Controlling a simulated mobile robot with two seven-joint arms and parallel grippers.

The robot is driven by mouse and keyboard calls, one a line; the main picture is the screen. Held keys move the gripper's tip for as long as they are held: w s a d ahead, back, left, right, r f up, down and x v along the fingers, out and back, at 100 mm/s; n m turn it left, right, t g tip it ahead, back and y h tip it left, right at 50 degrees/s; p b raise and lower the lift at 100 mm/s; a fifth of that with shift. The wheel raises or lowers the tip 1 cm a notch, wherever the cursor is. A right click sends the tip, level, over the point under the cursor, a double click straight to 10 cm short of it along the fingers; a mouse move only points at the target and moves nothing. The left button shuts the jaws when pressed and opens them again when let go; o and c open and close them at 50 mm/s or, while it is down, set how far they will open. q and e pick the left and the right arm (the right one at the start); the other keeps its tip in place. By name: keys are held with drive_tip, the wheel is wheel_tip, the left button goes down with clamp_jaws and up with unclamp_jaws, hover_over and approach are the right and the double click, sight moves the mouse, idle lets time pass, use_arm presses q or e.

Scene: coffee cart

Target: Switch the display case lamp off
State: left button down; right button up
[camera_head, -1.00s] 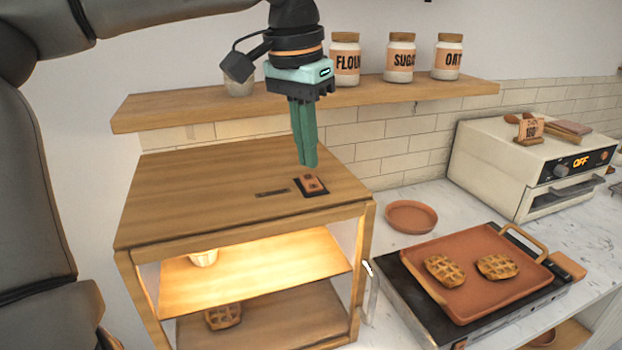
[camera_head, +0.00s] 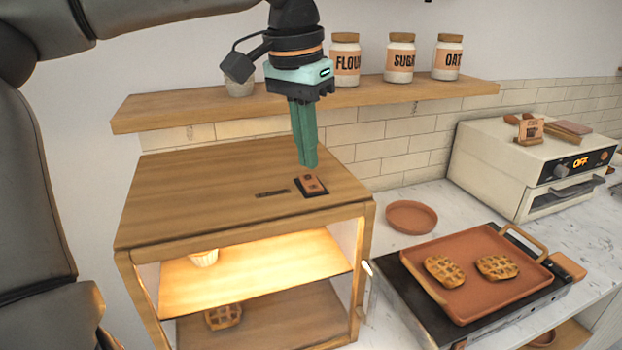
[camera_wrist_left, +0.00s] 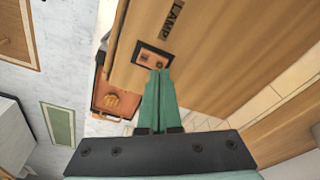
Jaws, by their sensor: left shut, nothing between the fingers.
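The wooden display case (camera_head: 200,200) stands at the left of the counter, and its inside glows with warm light. A small copper rocker switch (camera_head: 311,184) in a dark frame sits on its top near the right side, beside a dark label (camera_head: 272,193). The left wrist view shows the switch (camera_wrist_left: 147,57) and the label reading LAMP (camera_wrist_left: 172,20). My left gripper (camera_head: 308,164) points down, shut and empty, its tips at or just above the switch's far edge. I cannot tell whether they touch it. My right gripper is not in view.
A wooden shelf (camera_head: 180,113) with several jars runs behind the case, close behind my left gripper. To the right are a round terracotta plate (camera_head: 411,217), a griddle with a tray (camera_head: 470,300) of waffles, and a cream oven (camera_head: 500,160) whose display reads OFF.

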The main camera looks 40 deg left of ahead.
sight(307, 177)
use_arm(q)
drive_tip(key=shift+f+b, duration=0.45)
drive_tip(key=shift+f, duration=0.45)
idle(0.8)
wheel_tip(307, 177, up, 5)
drive_tip(key=p, duration=0.5)
drive_tip(key=shift+f, duration=0.15)
drive_tip(key=shift+r, duration=1.2)
